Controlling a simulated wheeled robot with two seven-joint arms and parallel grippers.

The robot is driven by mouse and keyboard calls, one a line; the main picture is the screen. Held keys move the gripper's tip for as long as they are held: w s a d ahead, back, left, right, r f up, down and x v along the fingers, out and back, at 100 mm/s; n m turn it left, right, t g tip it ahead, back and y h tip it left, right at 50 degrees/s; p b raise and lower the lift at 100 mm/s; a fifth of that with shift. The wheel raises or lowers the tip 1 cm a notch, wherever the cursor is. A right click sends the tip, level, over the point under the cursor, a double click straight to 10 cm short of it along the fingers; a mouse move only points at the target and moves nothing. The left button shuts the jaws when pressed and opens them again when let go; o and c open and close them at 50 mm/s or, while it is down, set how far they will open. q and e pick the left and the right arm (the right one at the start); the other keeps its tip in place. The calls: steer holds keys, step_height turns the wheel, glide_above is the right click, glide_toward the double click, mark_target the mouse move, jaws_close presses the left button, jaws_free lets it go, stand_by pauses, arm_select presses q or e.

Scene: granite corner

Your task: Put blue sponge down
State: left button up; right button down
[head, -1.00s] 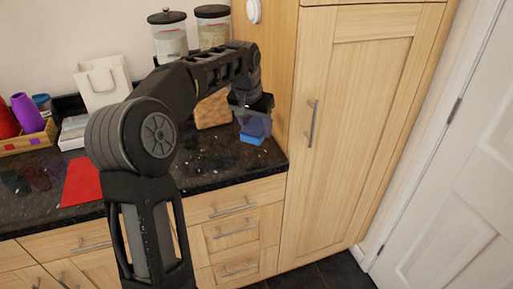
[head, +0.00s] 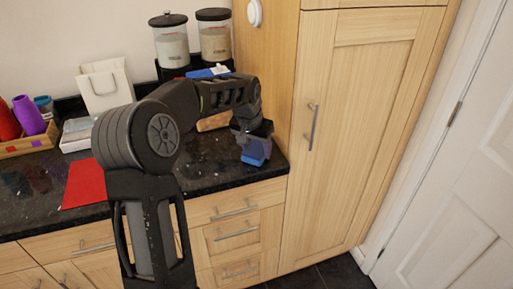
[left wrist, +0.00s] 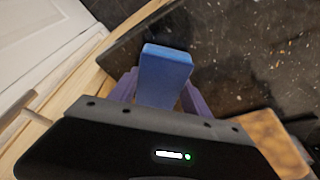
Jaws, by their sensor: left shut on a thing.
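The blue sponge (head: 257,152) is at the right end of the dark granite counter (head: 220,172), near its front corner by the tall cabinet. My left gripper (head: 254,142) is above it and shut on it. In the left wrist view the sponge (left wrist: 165,72) stands out between the two purple fingers of the gripper (left wrist: 158,95). The counter shows beyond it. I cannot tell whether the sponge's underside touches the counter. My right gripper is in neither view.
A wooden board (head: 213,122) is partly hidden behind my left arm. Two glass jars (head: 172,45) stand at the back. A red mat (head: 85,184), a white bag (head: 104,88) and a wooden tray (head: 30,144) are to the left. The tall cabinet (head: 350,130) bounds the right.

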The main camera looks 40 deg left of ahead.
arm_select(q)
steer(key=shift+f, duration=0.1)
steer(key=shift+f, duration=0.2)
steer(key=o, duration=1.2)
steer(key=shift+s+d+f, duration=0.1)
steer(key=shift+d, duration=0.1)
steer(key=shift+d+r, duration=0.1)
steer(key=shift+r, duration=0.6)
steer(key=v, duration=1.1)
steer(key=shift+a+r+b, duration=0.2)
steer(key=shift+a+b, duration=0.05)
steer(key=shift+b, duration=0.05)
